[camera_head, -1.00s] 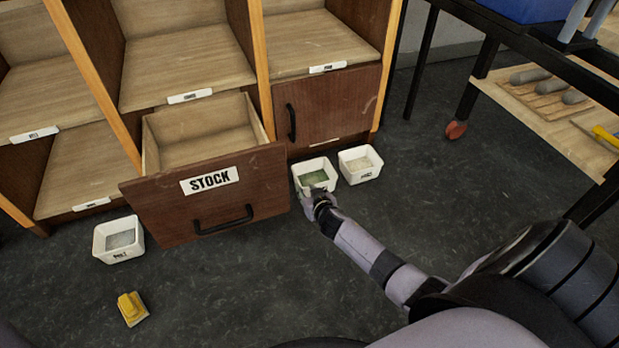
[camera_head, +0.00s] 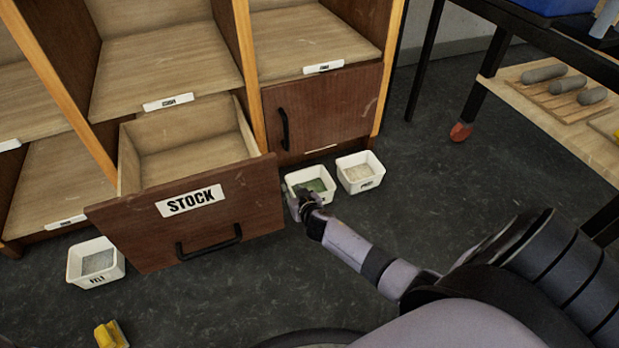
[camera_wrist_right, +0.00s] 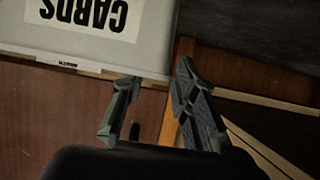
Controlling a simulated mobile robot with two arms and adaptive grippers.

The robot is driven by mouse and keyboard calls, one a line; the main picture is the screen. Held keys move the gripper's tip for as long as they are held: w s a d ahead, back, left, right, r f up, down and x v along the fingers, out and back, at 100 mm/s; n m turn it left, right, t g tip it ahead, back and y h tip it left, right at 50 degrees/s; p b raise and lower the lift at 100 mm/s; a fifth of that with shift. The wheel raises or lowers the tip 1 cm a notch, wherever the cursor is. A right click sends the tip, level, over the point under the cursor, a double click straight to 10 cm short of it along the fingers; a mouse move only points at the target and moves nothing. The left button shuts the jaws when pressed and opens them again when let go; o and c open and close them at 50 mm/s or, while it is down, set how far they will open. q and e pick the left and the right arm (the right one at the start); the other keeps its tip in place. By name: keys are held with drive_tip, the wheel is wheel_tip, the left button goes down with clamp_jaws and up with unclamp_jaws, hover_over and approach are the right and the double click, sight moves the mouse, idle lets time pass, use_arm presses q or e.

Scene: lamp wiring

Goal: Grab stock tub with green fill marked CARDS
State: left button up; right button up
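The white tub with green fill (camera_head: 312,186) stands on the floor in front of the cabinet, right of the open STOCK drawer. In the right wrist view its pale wall (camera_wrist_right: 150,45) shows with the CARDS label (camera_wrist_right: 85,14) upside down. My right gripper (camera_head: 306,197) is at the tub's near side and hides part of its front. In the right wrist view its two fingers (camera_wrist_right: 160,75) are apart at the tub's edge, with a gap between them. I cannot tell if they touch the tub. My left gripper is not in view.
A white tub with pale fill (camera_head: 360,172) stands close on the right. Another with grey fill (camera_head: 96,264) stands at the left. The STOCK drawer (camera_head: 190,225) sticks out beside my right gripper. A yellow object (camera_head: 110,335) lies at the lower left. Floor on the right is clear.

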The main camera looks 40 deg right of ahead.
drive_tip(key=shift+c, duration=0.4)
clamp_jaws()
idle(0.4)
